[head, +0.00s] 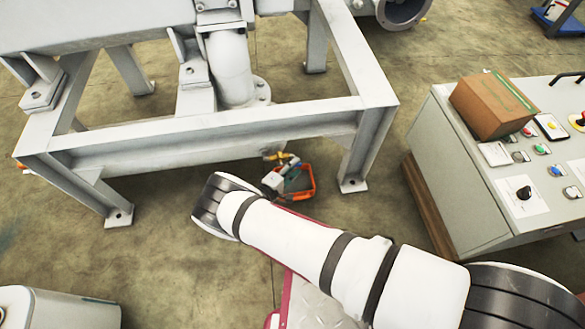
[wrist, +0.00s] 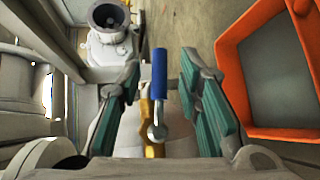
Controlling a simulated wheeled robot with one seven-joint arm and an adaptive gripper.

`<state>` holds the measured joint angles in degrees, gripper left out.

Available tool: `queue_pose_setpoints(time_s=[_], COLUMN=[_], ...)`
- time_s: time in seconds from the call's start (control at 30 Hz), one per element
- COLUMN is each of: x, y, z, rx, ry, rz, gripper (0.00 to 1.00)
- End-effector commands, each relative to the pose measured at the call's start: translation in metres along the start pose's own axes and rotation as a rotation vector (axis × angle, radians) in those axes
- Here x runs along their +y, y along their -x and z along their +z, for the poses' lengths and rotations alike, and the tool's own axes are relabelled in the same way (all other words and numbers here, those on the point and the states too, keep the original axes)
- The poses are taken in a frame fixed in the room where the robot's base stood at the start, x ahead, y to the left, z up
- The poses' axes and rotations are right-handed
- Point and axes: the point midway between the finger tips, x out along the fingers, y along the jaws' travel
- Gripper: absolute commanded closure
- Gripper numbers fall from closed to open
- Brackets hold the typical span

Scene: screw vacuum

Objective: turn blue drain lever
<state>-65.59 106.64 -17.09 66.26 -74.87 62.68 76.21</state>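The blue drain lever (wrist: 160,72) stands upright in the wrist view, with a metal lower end beside a brass valve body (wrist: 149,115). My gripper (wrist: 162,85) is open, with one teal-padded finger on each side of the lever. Gaps show between the lever and both pads, so nothing is held. In the head view, yellow valve parts (head: 274,155) show under the grey machine frame, by my gripper (head: 284,170). The lever cannot be made out clearly there, and my arm covers part of the area.
An orange bin (wrist: 271,133) with a grey inside sits on the floor right of the lever. The machine frame's beam (head: 220,128) and right leg (head: 357,160) are close by. A control cabinet (head: 445,170) with a cardboard box (head: 492,105) stands at right.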

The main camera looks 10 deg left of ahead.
Motion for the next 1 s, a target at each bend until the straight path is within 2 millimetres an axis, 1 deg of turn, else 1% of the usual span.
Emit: queue_pose_setpoints(time_s=[0.17,0.2,0.27,0.3,0.73,1.0], x=[0.0003,0.0003,0.0003,0.0003,0.0005,-0.0032], y=[0.0001,0.0001,0.0002,0.0002,0.0007,0.0038], z=[-0.0001,-0.0001,-0.0001,-0.0001,-0.0009,-0.0085], rx=[0.0,0.0,0.0,0.0,0.005,0.033], ry=[0.0,0.0,0.0,0.0,-0.017,-0.114], rz=[0.0,0.0,0.0,0.0,-0.018,-0.121], gripper=[0.68,0.77,0.9,0.99,1.0,1.0])
